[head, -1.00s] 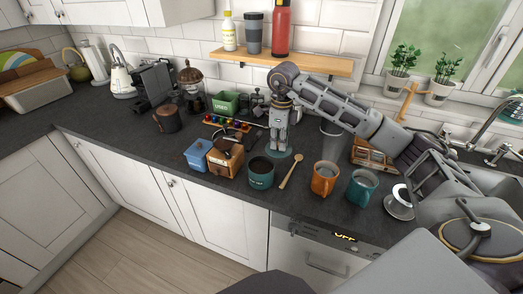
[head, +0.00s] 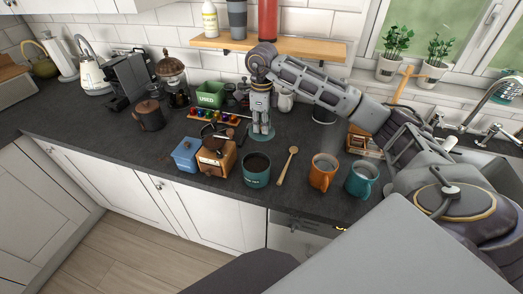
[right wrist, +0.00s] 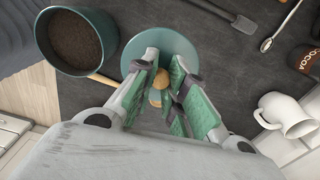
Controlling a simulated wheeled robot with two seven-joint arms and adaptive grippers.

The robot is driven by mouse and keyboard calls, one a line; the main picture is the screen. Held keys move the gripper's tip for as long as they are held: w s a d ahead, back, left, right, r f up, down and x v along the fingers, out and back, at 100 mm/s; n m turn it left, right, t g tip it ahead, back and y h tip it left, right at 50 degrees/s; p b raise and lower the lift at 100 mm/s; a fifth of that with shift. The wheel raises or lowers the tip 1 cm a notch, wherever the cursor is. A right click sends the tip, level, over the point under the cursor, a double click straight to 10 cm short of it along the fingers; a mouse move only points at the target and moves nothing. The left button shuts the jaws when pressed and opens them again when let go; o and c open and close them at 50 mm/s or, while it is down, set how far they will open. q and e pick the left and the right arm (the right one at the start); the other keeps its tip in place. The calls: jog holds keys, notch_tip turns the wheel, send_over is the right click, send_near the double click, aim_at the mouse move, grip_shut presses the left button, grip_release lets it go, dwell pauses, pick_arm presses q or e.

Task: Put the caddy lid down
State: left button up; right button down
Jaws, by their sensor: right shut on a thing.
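The caddy lid is a flat teal disc with a round wooden knob. It shows under the right gripper in the head view (head: 261,138) and in the right wrist view (right wrist: 165,36). My right gripper (head: 260,127) points down and is shut on the lid's knob (right wrist: 159,84); its fingers hide part of the lid. Whether the lid touches the worktop is hard to tell. The teal caddy (head: 256,178), open and filled with dark grounds, stands in front of the lid. It is at the upper left in the right wrist view (right wrist: 72,69). My left gripper is out of view.
A wooden grinder (head: 214,162) and blue box (head: 186,155) are left of the caddy. A pod rack (head: 215,118) and white jug (head: 286,101) lie behind.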

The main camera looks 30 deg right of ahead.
aim_at(262, 138)
notch_tip(262, 138, down, 5)
jog(key=shift+r, duration=0.1)
jog(key=shift+f, duration=0.55)
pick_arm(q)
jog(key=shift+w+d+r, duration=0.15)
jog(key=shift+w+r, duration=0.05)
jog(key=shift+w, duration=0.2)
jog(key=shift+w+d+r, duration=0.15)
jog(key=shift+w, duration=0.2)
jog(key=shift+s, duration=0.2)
pick_arm(e)
jog(key=shift+f+p, duration=0.35)
jog(key=shift+f, duration=0.35)
notch_tip(262, 138, down, 2)
jog(key=shift+f, duration=0.1)
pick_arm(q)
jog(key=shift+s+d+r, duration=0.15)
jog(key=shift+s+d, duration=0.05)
pick_arm(e)
jog(key=shift+f, duration=0.1)
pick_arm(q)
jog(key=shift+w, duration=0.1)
pick_arm(e)
jog(key=shift+f, duration=0.15)
